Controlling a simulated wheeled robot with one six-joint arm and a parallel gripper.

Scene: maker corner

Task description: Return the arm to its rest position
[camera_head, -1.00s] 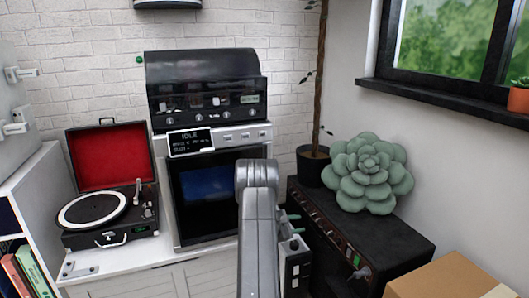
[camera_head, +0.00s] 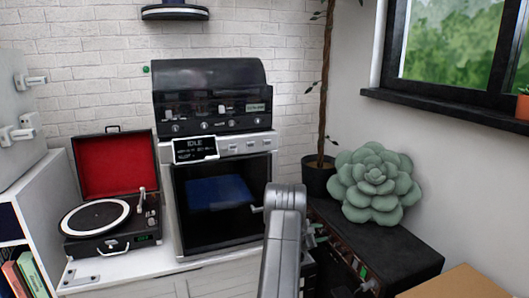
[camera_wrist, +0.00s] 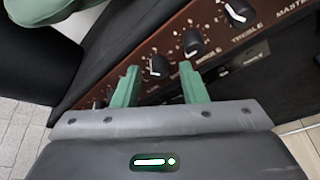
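My arm rises in the lower middle of the head view, in front of the machine with the "IDLE" display (camera_head: 195,149). Behind the fingers is the brown knob panel of a black amplifier (camera_wrist: 215,45). In the head view the gripper (camera_head: 316,236) is partly hidden behind my arm, just left of the amplifier (camera_head: 405,245). I cannot tell whether the fingers touch the panel.
An open turntable (camera_head: 140,225) with a red-lined lid stands on the white cabinet (camera_head: 110,266) at left. A green succulent-shaped cushion (camera_head: 375,185) sits on the amplifier. A potted plant (camera_head: 319,178) stands behind it. A cardboard box (camera_head: 460,284) is at lower right.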

